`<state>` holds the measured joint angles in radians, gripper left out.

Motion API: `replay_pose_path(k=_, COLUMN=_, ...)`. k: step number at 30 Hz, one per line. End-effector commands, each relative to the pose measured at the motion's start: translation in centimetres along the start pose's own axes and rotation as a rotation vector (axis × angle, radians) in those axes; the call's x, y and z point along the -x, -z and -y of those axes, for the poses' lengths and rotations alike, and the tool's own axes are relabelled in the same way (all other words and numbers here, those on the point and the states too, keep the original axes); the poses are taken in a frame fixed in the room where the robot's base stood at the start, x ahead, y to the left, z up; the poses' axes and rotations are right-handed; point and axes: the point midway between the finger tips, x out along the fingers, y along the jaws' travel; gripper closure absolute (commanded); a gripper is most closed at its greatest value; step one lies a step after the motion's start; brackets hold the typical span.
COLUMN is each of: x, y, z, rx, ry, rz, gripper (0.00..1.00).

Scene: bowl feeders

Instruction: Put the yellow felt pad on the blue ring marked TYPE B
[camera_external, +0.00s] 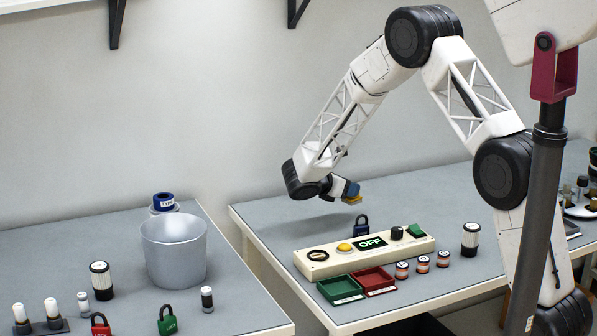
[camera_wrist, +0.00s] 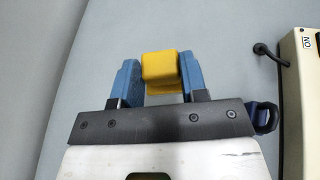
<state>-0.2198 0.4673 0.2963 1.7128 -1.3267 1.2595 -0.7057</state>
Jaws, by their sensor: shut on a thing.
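The yellow felt pad (camera_wrist: 160,68) is held between the two blue fingers of my gripper (camera_wrist: 159,72). In the external view the pad (camera_external: 352,199) shows as a small yellow patch under my gripper (camera_external: 350,191), which hangs above the back left part of the right table. A blue ring (camera_external: 163,201) with a white label stands on the left table, behind a silver bucket that hides its lower part. The label's letters are too small to read surely. My gripper is well to the right of the ring, apart from it.
The silver bucket (camera_external: 173,250) stands in front of the ring. A gap separates the two tables. Below my gripper are a blue padlock (camera_external: 362,224) and a cream control panel (camera_external: 365,254). Red (camera_external: 100,325) and green (camera_external: 167,321) padlocks stand at the left table's front.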

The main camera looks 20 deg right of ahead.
Motion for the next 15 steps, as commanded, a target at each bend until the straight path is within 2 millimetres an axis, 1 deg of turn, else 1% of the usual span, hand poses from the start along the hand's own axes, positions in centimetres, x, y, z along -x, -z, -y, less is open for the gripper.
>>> replay_pose_path(k=5, x=3.0, y=-0.1, z=-0.6, rx=0.027, ry=-0.072, rz=0.001, gripper=0.84)
replay_pose_path(k=8, x=5.5, y=-0.1, z=-1.1, rx=0.054, ry=-0.135, rz=0.0, gripper=0.84)
replay_pose_path(k=11, x=8.5, y=-0.1, z=-1.6, rx=0.083, ry=-0.209, rz=0.0, gripper=0.84)
replay_pose_path(k=15, x=13.2, y=-0.1, z=-2.0, rx=0.131, ry=-0.322, rz=0.0, gripper=0.84)
